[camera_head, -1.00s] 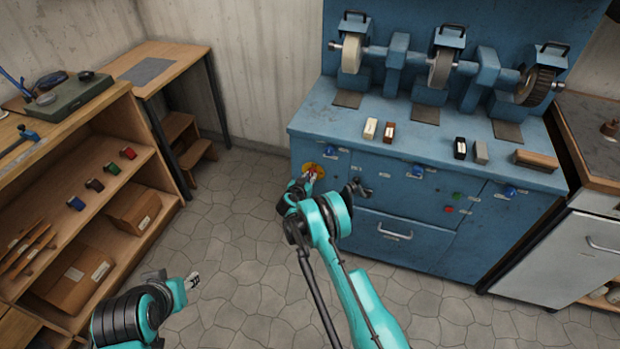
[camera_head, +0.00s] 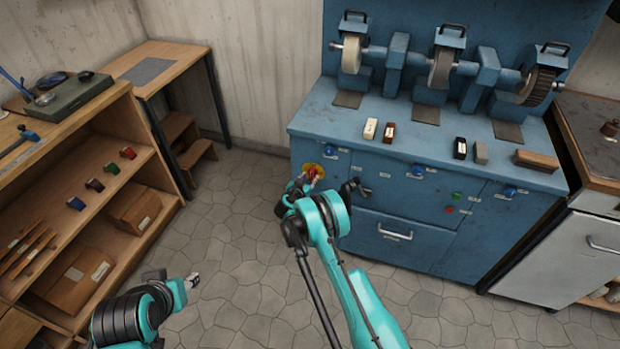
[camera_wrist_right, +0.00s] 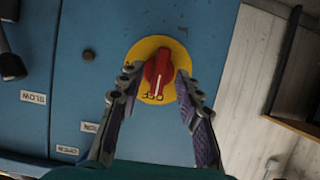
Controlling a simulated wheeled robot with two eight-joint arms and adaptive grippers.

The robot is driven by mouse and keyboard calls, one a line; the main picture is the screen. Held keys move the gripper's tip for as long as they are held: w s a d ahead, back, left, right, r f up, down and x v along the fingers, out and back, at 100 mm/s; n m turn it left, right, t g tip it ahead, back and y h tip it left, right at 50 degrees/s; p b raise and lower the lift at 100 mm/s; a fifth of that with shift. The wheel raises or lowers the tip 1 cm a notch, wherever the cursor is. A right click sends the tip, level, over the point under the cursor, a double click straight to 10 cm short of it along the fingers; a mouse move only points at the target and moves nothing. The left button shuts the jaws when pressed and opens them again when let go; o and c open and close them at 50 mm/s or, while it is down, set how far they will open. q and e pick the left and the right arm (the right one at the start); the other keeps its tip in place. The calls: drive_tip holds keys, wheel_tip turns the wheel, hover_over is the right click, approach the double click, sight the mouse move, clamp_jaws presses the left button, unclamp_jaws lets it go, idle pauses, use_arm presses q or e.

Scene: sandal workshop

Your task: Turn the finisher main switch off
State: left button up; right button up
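The main switch is a red rotary knob (camera_wrist_right: 158,72) on a yellow disc (camera_wrist_right: 140,50), on the blue finisher cabinet's front. In the head view its yellow disc (camera_head: 331,175) shows at the cabinet's upper left, partly covered by my right gripper. In the wrist view the knob's white line points to the OFF lettering (camera_wrist_right: 153,97). My right gripper (camera_wrist_right: 161,76) is open, one finger on each side of the knob, with visible gaps to it. My left gripper (camera_head: 192,281) is low at the left, over the floor, far from the switch; its finger opening is too small to judge.
The cabinet (camera_head: 400,185) also has blue knobs, a green button (camera_head: 457,196), a red button (camera_head: 449,210) and a drawer handle (camera_head: 396,235). Grinding wheels stand on top. A wooden shelf (camera_head: 125,225) is at left; the floor between is clear.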

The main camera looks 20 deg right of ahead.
drive_tip(key=v, duration=1)
drive_tip(key=shift+s+a, duration=0.15)
drive_tip(key=shift+s, duration=0.05)
drive_tip(key=shift+r, duration=0.2)
